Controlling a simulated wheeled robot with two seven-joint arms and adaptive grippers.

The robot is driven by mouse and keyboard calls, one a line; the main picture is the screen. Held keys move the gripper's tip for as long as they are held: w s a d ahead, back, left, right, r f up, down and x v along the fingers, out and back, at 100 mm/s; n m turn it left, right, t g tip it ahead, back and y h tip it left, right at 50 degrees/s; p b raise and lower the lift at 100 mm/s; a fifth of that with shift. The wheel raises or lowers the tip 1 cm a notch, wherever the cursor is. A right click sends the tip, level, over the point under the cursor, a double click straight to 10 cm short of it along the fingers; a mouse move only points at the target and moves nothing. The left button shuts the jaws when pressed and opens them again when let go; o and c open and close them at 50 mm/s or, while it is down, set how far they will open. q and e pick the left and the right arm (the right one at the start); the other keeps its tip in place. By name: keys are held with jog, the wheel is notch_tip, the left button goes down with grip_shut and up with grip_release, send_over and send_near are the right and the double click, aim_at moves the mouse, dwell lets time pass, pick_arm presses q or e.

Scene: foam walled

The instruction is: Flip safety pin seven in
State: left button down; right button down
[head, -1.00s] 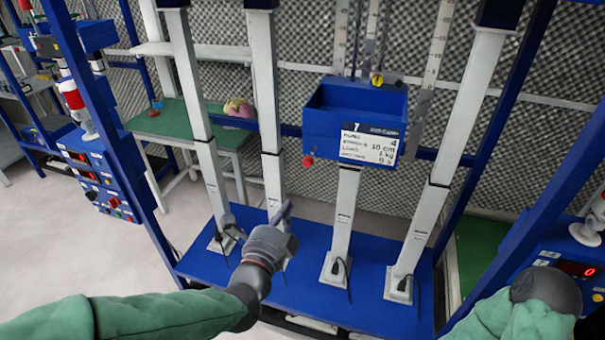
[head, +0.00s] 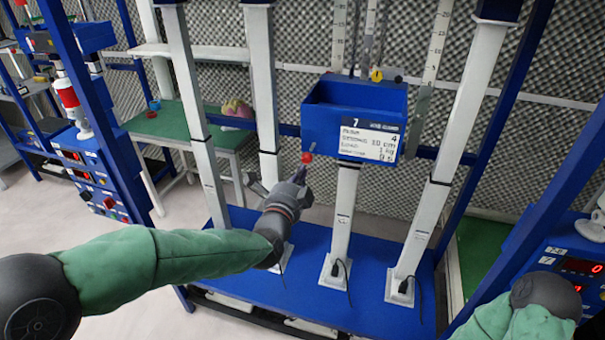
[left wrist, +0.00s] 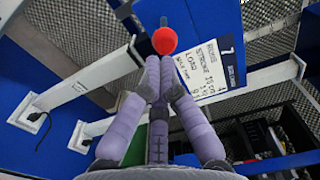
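Safety pin seven shows as a red ball knob (head: 307,158) at the lower left of the blue box marked 7 (head: 340,125). In the left wrist view the knob (left wrist: 165,40) is just past my fingertips. My left gripper (head: 301,172) is just below the knob, pointing up at it. In the left wrist view its purple fingers (left wrist: 157,68) come together at the tips, with nothing seen between them. I cannot tell whether the tips touch the knob. My right gripper is out of view; only part of that arm shows at the lower right.
The box sits on a white column (head: 342,215) above a blue base plate (head: 370,255). White columns stand on both sides, and a blue frame post (head: 500,130) is at the right. A green-topped table (head: 180,122) is behind at the left. The space in front of the box is clear.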

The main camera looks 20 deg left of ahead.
aim_at(306, 163)
pick_arm(q)
jog(key=shift+w, duration=1.1)
jog(key=shift+w, duration=0.1)
jog(key=w, duration=0.3)
jog(key=shift+w+d, duration=0.1)
jog(key=shift+w, duration=0.1)
jog(key=shift+r, duration=0.15)
